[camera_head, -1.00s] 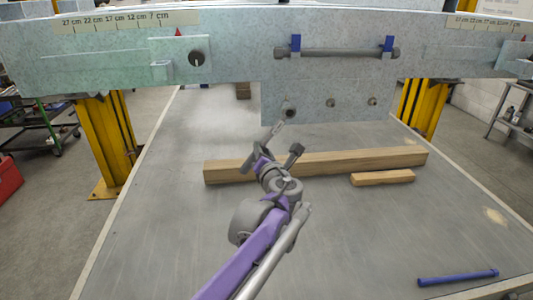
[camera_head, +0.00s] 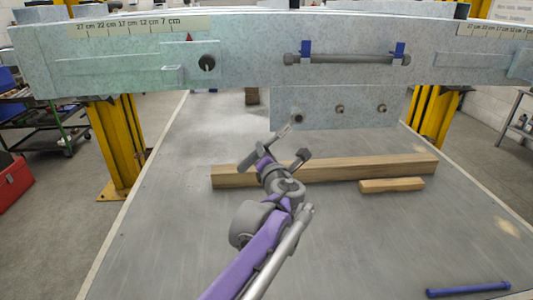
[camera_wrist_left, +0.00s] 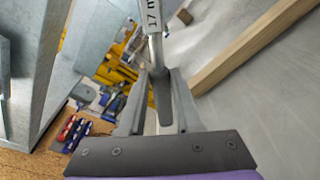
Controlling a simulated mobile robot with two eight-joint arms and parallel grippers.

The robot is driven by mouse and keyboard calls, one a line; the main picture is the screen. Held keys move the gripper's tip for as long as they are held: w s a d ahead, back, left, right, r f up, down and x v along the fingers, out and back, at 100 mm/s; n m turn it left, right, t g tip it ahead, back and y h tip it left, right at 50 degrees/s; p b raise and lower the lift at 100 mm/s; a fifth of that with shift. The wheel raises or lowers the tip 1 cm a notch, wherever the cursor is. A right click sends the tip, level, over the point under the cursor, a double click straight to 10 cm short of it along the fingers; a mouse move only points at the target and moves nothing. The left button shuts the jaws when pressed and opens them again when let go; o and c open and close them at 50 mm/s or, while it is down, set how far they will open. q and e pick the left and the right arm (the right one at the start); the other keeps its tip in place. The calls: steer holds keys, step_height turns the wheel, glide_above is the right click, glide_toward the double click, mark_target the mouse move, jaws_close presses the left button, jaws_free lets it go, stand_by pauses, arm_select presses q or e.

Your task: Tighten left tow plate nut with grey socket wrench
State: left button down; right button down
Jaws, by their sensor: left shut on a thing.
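The pale tow plate (camera_head: 360,118) hangs below the frame beam with three nuts in a row. The left tow plate nut (camera_head: 297,117) is at its lower left. My left gripper (camera_head: 267,152) is below and left of that nut, shut on the grey socket wrench (camera_head: 283,134). The wrench points up and right, its tip at or close to the nut; I cannot tell whether it is seated. My right gripper is not in view.
A long wooden beam (camera_head: 380,168) and a short block (camera_head: 392,185) lie on the grey floor behind the gripper. A blue bar (camera_head: 468,289) lies at the lower right. Yellow stands (camera_head: 112,150) support the frame. A bolt rod (camera_head: 350,59) crosses the beam's front.

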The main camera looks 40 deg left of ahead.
arm_select(q)
steer(key=shift+s+a+r+m, duration=0.4)
steer(key=shift+a+r+m, duration=0.05)
steer(key=shift+r+m, duration=0.15)
steer(key=shift+r, duration=0.1)
steer(key=shift+s+a+r+m+y, duration=0.3)
steer(key=shift+a+r+m, duration=0.15)
steer(key=shift+r+m, duration=0.4)
steer(key=shift+f, duration=0.1)
steer(key=w+d+f+n+h, duration=0.2)
steer(key=w+d+f+n, duration=0.4)
steer(key=n, duration=0.3)
steer(key=shift+d+f+t+p, duration=0.25)
steer(key=shift+d+t+p, duration=0.15)
steer(key=shift+d, duration=0.2)
stand_by(0.5)
